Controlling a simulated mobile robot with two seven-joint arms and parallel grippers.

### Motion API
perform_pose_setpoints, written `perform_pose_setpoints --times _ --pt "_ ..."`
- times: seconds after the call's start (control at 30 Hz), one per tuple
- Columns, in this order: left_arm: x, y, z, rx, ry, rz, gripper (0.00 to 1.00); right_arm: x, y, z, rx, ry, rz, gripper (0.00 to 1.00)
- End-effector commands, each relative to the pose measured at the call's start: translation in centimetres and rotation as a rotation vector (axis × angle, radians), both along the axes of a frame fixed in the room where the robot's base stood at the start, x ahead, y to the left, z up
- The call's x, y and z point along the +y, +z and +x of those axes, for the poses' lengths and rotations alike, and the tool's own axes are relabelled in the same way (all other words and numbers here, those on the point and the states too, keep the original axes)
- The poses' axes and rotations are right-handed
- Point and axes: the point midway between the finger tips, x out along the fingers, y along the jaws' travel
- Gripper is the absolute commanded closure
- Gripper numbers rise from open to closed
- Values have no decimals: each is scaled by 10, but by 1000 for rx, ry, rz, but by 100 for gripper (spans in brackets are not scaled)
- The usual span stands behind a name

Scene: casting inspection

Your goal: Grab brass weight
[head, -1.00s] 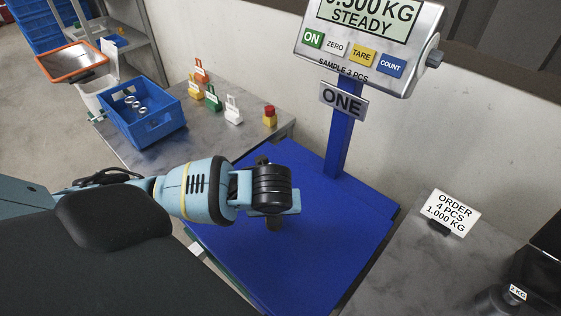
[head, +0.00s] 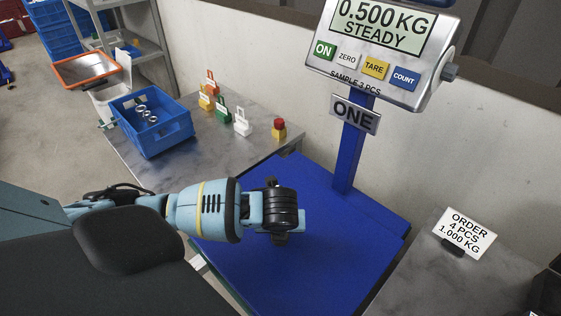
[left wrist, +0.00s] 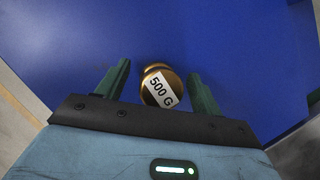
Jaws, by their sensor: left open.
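The brass weight (left wrist: 157,84) shows in the left wrist view, with a white "500 G" label, on the blue scale platform (left wrist: 230,45). My left gripper (left wrist: 158,80) is open, with one green finger on each side of the weight. Small gaps show between the fingers and the weight. In the head view my left gripper (head: 290,225) is over the blue platform (head: 330,235), and its wrist hides the weight. My right gripper is in neither view.
The scale display (head: 382,35) reads 0.500 KG STEADY, on a blue post (head: 349,160) behind the platform. A blue crate (head: 165,140) with rings stands on the left table near several coloured tags and a red-topped button (head: 279,128). An order sign (head: 466,232) stands at right.

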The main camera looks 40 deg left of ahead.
Motion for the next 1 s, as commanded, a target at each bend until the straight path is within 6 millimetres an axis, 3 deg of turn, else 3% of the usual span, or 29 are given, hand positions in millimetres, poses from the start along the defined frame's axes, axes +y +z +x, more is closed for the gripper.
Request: perform_pose_setpoints --times 0.1,0.37,0.87,1.0 --pt "3 -11 3 1 -1 1 33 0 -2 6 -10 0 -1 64" --pt "3 -12 4 -1 -1 0 33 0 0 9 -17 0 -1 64" --pt "3 -12 4 -1 -1 0 96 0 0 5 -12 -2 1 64" --pt "3 -11 5 -4 -1 0 97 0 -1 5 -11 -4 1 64"
